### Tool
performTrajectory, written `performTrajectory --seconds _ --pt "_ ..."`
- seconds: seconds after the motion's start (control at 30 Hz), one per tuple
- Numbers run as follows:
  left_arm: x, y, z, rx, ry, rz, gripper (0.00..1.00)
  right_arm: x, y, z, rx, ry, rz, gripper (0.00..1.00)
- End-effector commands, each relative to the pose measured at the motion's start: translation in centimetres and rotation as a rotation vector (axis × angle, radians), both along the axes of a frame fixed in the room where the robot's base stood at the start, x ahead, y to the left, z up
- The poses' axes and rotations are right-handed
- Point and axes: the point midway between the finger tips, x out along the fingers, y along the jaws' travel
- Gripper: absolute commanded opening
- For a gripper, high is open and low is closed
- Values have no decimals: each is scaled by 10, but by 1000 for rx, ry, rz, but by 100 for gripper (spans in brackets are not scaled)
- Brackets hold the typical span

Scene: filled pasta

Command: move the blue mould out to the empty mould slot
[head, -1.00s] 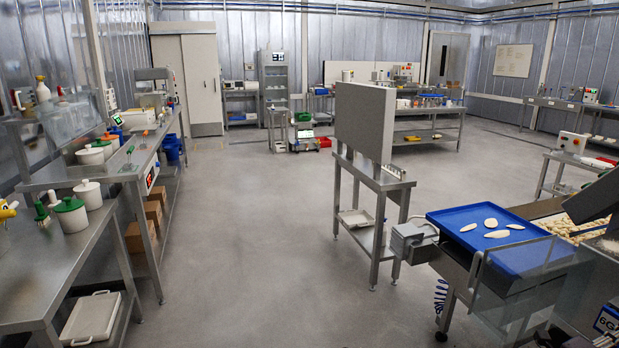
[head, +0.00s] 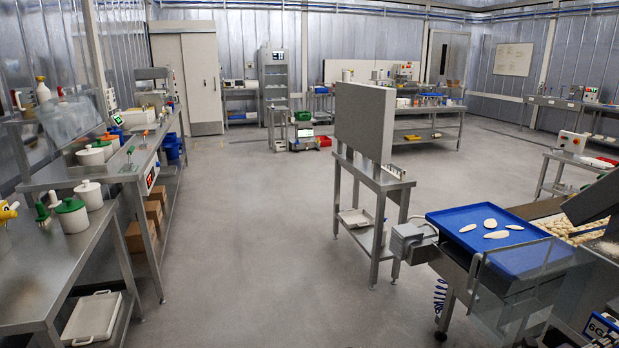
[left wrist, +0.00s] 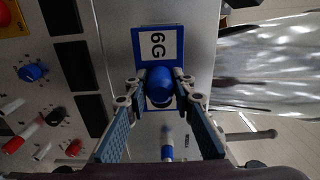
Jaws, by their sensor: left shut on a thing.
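The blue mould, with a white label reading 6G, is at the bottom right of the head view (head: 599,326), cut off by the picture's edge. In the left wrist view its blue plate (left wrist: 139,42) lies at the top middle, with a round blue knob (left wrist: 160,80) in front. My left gripper (left wrist: 160,92) is shut on this knob, with a finger on each side. I cannot make out the empty mould slot in either view. My right gripper is not in view.
A blue tray (head: 468,219) with several pale pieces sits on the machine at right. A control panel with a blue dial (left wrist: 33,72) and red knobs is left in the wrist view. A stand with a grey board (head: 362,122) is left of the machine. The middle floor is clear.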

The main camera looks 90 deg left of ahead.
Motion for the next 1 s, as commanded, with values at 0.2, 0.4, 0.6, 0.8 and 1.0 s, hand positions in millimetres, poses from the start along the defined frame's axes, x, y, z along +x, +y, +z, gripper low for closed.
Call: performTrajectory --seconds 0.2,0.4,0.6,0.8,1.0 --pt "-8 -2 3 1 -4 -1 0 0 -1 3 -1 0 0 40" --pt "-16 -4 3 0 -4 -1 0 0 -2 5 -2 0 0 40" --pt "-23 -6 3 0 -5 -1 0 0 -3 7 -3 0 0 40" --pt "-30 -7 3 1 -4 -1 0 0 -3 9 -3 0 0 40" --pt "-32 -8 3 1 -5 -1 0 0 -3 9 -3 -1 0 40"
